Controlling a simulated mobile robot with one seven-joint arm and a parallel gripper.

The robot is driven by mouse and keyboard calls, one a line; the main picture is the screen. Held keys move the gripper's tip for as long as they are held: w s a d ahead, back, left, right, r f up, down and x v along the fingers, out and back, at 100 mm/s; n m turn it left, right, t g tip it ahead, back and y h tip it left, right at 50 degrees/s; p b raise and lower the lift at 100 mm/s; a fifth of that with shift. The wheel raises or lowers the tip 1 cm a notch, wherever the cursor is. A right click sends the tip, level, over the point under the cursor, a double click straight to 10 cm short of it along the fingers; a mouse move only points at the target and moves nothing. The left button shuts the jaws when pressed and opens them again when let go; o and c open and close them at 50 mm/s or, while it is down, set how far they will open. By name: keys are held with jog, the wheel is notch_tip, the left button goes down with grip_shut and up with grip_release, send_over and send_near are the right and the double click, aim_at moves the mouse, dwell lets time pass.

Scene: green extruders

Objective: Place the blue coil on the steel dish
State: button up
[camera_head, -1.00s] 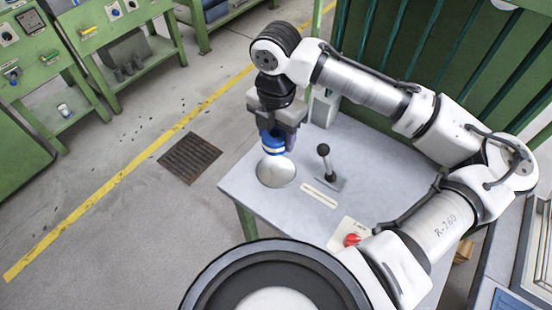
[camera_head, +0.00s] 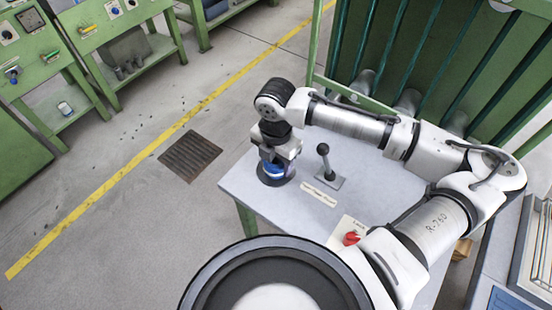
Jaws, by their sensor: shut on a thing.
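The blue coil (camera_head: 274,170) is at the left part of the grey table, under my gripper (camera_head: 273,164). My gripper is shut on it and points down. The coil is low, over or in the steel dish (camera_head: 275,183), whose rim shows dark around it. Most of the dish is hidden by the coil and my gripper. I cannot tell whether the coil touches the dish.
A black lever (camera_head: 326,165) on a grey base stands just right of the dish. A red knob (camera_head: 351,238) on a pale plate is at the table's front. The grey table top (camera_head: 390,185) is clear on the right. Green machinery (camera_head: 440,60) stands behind.

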jog(key=shift+f, duration=0.2)
jog(key=o, duration=1)
notch_tip(320, 180, up, 12)
jog(key=shift+r+b, duration=0.25)
jog(key=shift+b, duration=0.1)
